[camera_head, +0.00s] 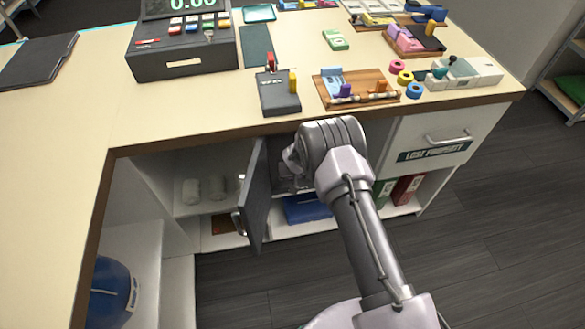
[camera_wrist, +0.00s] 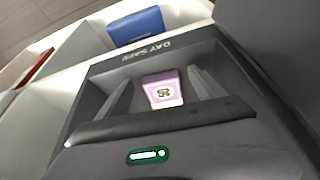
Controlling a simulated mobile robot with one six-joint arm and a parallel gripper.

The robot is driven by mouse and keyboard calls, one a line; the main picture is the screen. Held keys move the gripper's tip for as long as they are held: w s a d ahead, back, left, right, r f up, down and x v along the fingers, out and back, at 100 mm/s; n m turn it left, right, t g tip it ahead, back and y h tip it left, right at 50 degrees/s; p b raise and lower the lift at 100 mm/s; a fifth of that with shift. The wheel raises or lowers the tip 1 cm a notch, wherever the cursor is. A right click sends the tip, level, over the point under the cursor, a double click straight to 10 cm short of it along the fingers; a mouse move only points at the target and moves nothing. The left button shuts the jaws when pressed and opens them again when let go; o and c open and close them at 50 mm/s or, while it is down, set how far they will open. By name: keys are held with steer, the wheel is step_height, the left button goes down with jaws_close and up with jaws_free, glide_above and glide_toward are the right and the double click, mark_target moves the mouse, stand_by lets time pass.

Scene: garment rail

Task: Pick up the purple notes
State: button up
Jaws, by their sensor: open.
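The purple notes (camera_wrist: 163,90) show in the wrist view as a small purple and white stack inside a dark grey box marked "DAY SAFE" (camera_wrist: 120,64). My gripper (camera_wrist: 160,76) is open, with its two grey fingers on either side of the notes in the picture. No contact between fingers and notes can be made out. In the head view my arm reaches down in front of the counter to the open cupboard, and the notes and my fingertips are hidden there.
A dark cupboard door (camera_head: 257,196) stands open left of my arm. The counter (camera_head: 300,52) above carries a till (camera_head: 183,45) and trays. A blue item (camera_wrist: 135,26) lies beyond the safe. A "LOST PROPERTY" drawer (camera_head: 434,143) is at right.

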steer(key=shift+w+f, duration=0.1)
steer(key=shift+c, duration=0.5)
steer(key=c, duration=1.4)
steer(key=shift+o, duration=0.2)
